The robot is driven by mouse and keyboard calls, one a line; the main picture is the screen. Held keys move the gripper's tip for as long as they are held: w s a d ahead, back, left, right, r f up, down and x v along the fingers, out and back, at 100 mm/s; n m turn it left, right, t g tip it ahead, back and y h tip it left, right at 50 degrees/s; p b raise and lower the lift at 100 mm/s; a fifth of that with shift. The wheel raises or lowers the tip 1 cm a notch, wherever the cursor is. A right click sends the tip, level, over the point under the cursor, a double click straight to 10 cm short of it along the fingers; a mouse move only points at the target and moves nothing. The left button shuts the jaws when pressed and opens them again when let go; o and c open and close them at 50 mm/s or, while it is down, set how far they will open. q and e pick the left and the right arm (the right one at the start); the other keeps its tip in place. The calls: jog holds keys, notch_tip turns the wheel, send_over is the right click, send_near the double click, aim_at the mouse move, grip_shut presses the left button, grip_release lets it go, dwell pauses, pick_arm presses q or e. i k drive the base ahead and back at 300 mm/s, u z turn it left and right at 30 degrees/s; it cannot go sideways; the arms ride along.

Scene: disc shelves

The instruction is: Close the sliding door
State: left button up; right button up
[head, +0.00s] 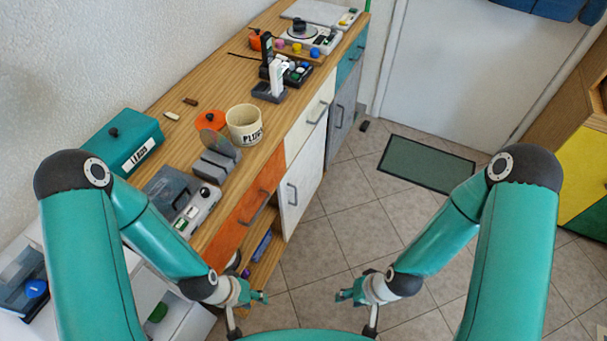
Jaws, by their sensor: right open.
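The wooden-topped cabinet runs along the left wall in the head view. A white front panel with a grey handle (300,187) stands upright below the worktop; it may be the sliding door, but I cannot tell for sure. To its left, below an orange drawer front (248,208), an open compartment with wooden shelves (266,262) shows, with a blue item on a shelf. My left gripper (264,297) is in front of this compartment's lower part, and its jaw gap is unclear. My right gripper (339,297) is open and empty above the tiled floor, apart from the cabinet.
The worktop holds a teal box (122,142), a cream pot (245,124), a grey disc holder (215,162) and several devices. A green mat (426,163) lies before a white room door (470,65). The tiled floor between is mostly clear. A yellow-and-wood cabinet (580,155) stands at right.

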aim_at(309, 182)
jog(key=u, duration=0.1)
jog(key=k, duration=0.9)
jog(key=z, duration=0.2)
jog(key=i, duration=0.9)
jog(key=u, duration=0.1)
jog(key=k, duration=0.6)
jog(key=z, duration=0.4)
jog(key=i, duration=0.6)
jog(key=z, duration=0.55)
jog(key=i, duration=0.7)
jog(key=u, duration=0.45)
